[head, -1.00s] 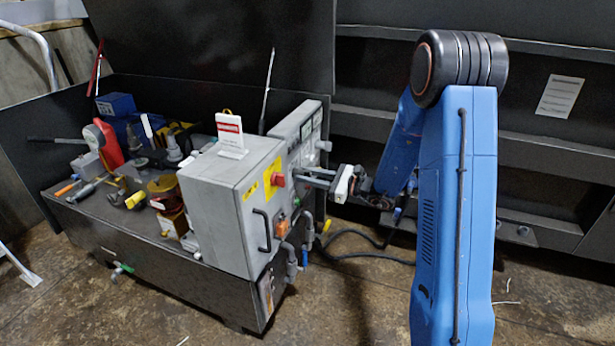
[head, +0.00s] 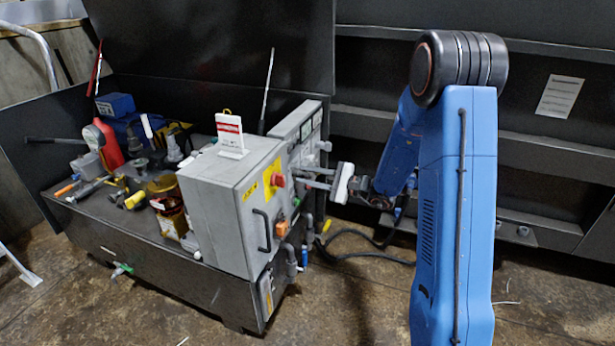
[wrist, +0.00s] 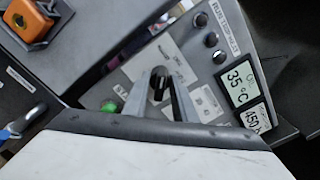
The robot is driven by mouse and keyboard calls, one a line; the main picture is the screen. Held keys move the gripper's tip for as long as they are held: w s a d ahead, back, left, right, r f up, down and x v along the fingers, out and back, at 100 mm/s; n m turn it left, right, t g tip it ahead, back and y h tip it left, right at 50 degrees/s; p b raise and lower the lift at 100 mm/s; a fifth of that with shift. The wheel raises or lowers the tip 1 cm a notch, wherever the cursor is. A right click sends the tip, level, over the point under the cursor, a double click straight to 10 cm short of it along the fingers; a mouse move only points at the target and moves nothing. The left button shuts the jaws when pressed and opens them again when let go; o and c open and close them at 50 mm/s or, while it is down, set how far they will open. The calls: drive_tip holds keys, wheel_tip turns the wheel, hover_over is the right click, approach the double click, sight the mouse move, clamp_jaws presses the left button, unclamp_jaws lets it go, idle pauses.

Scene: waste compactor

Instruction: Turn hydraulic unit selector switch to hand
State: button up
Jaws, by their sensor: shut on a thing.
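The black selector switch (wrist: 157,82) sits on the grey control panel and shows in the wrist view. The two fingers of my gripper (wrist: 158,90) stand on either side of its knob and are shut on it. The knob appears tilted in this view, and its position label is not readable. In the head view my gripper (head: 303,179) reaches from the right to the panel face (head: 307,125). The switch itself cannot be made out there.
A green button (wrist: 108,107) is left of the fingers. Several black knobs (wrist: 211,40) and a display reading 35 °C (wrist: 240,82) are at right. A grey cabinet (head: 225,210) with a red button (head: 278,180) stands beside the panel. A black cable lies on the floor.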

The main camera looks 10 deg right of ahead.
idle(0.3)
drive_tip(key=o, duration=0.7)
drive_tip(key=shift+s, duration=0.1)
drive_tip(key=v, duration=1.7)
drive_tip(key=shift+s+d, duration=0.1)
drive_tip(key=shift+d, duration=0.05)
